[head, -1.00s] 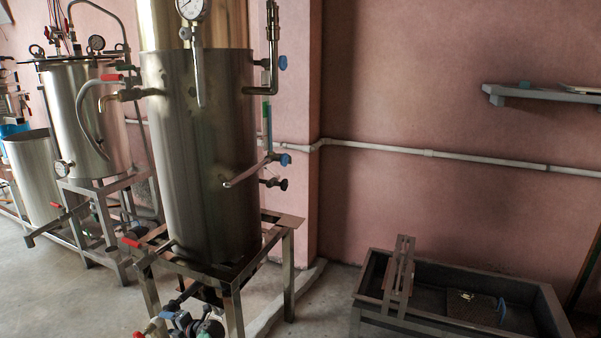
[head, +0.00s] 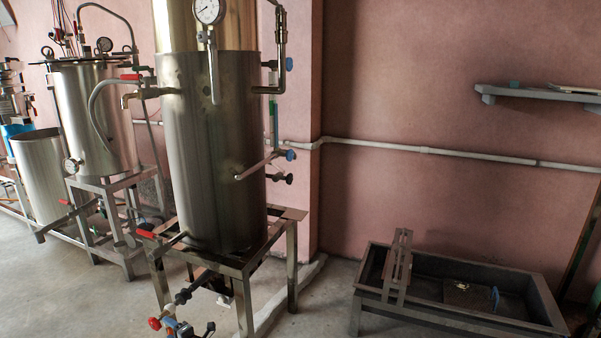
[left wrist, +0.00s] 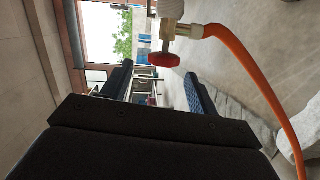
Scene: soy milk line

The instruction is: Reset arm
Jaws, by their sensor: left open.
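My left gripper (left wrist: 160,88) shows in the left wrist view with its two dark fingers apart. I see nothing held between them. Beyond the fingers, near the top middle, is a red round valve handle (left wrist: 164,59) on a pale fitting with an orange hose (left wrist: 250,75). I cannot tell how far the handle is from the fingers. Neither of my arms shows in the head view, and my right gripper is in no view.
In the head view a tall steel tank (head: 212,150) stands on a metal frame (head: 292,262), with valves near the floor. Another tank (head: 95,120) stands behind at left. A dark trough (head: 450,318) is at lower right, below a wall shelf (head: 540,95). Open floor (head: 100,295) lies at lower left.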

